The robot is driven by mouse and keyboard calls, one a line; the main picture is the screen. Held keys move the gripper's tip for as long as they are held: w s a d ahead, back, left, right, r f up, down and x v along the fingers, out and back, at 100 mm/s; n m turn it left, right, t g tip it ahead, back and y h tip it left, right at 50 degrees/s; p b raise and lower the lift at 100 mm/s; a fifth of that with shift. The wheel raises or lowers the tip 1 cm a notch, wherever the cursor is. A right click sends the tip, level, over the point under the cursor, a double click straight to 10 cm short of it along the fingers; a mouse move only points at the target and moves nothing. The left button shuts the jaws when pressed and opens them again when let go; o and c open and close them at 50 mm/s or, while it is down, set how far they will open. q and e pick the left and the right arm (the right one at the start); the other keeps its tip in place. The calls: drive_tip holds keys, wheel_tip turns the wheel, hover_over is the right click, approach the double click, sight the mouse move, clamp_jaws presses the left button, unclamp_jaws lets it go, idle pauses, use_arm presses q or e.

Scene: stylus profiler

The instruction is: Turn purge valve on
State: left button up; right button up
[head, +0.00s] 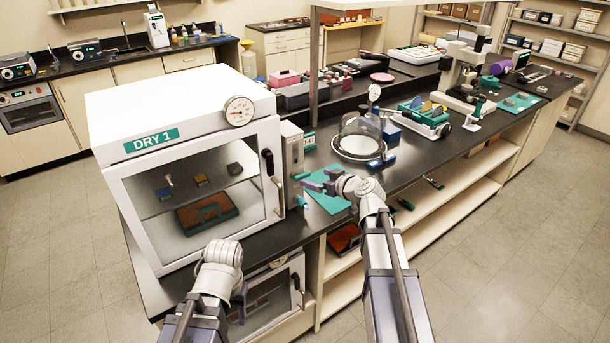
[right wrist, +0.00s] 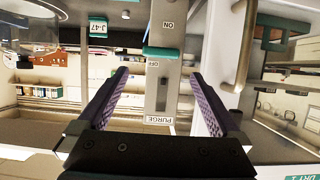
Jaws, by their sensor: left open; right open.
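The purge valve panel (head: 293,165) is a narrow grey plate on the right side of the white DRY 1 cabinet (head: 185,190). In the right wrist view, the panel appears upside down with PURGE, ON and OFF labels. A teal handle (right wrist: 160,53) lies crosswise between the ON and OFF labels. My right gripper (head: 318,182) faces the panel; in its wrist view (right wrist: 158,76) the purple fingers are spread, with the panel visible between them. I see no contact with the handle. My left gripper (head: 239,298) is low before the cabinet, open, its fingers partly hidden.
A teal mat (head: 328,200) lies on the black bench beside the panel. A glass bell jar (head: 361,135) stands farther right. The cabinet's door handle (head: 278,197) projects near the panel. A lower glazed cabinet (head: 270,300) sits under the bench. Floor at right is clear.

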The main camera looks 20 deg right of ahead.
sight(303, 174)
drive_tip(key=b+x, duration=0.3)
drive_tip(key=x, duration=0.4)
drive_tip(key=shift+w+a+f, duration=0.15)
drive_tip(key=shift+w+f, duration=0.05)
drive_tip(key=shift+w, duration=0.15)
drive_tip(key=c, duration=1.2)
